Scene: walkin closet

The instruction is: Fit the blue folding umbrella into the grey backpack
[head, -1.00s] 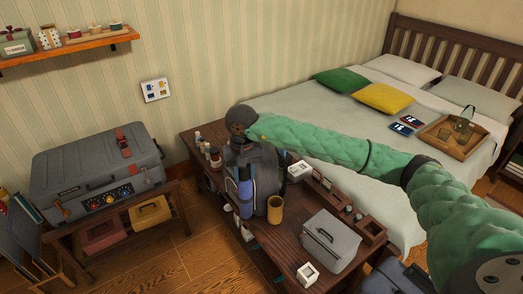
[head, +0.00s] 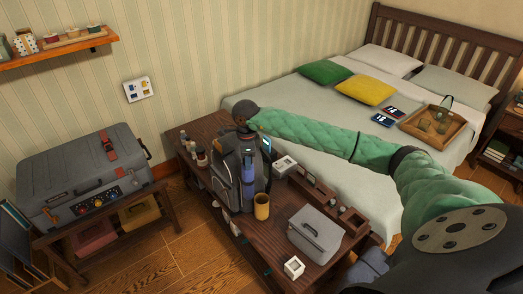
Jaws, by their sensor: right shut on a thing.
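The grey backpack (head: 224,180) stands upright on the dark wooden bench, at the centre of the head view. The blue folding umbrella (head: 249,168) hangs upright under my right gripper (head: 246,137), which is shut on its upper end. The umbrella overlaps the right part of the backpack in the picture. I cannot tell whether it is in front of the pack or partly inside a pocket. The gripper's dark wrist and the small scale hide the fingertips and the pack's top. My left gripper is out of view.
A yellow mug (head: 262,206) stands close to the right of the backpack. Small bottles (head: 199,155) stand behind it to the left. A white box (head: 286,165), a wooden organiser (head: 321,189), a grey case (head: 316,235) and a white cube (head: 293,267) occupy the bench's right part.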

